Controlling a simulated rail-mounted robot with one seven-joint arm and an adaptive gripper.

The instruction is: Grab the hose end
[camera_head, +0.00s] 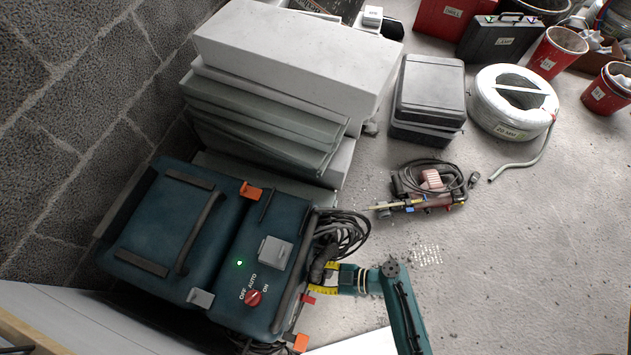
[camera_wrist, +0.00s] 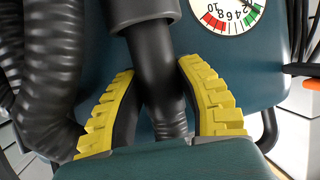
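A black hose end (camera_wrist: 153,65) runs between the yellow-tipped fingers of my gripper (camera_wrist: 160,95) in the wrist view, with a ribbed section low down. The fingers stand apart on either side of it, and a narrow gap shows on the left. In the head view my gripper (camera_head: 324,278) is at the right side of a teal vacuum machine (camera_head: 150,215), beside the dark hose (camera_head: 320,262). The palm hides the lower part of the hose, so firm contact cannot be seen.
A thick ribbed black hose (camera_wrist: 45,75) is close on the left in the wrist view. A dial (camera_wrist: 230,12) is at the top right. Black cables (camera_head: 345,230) hang by the machine. A tool with cord (camera_head: 430,190) and a white conduit reel (camera_head: 480,110) lie on the floor.

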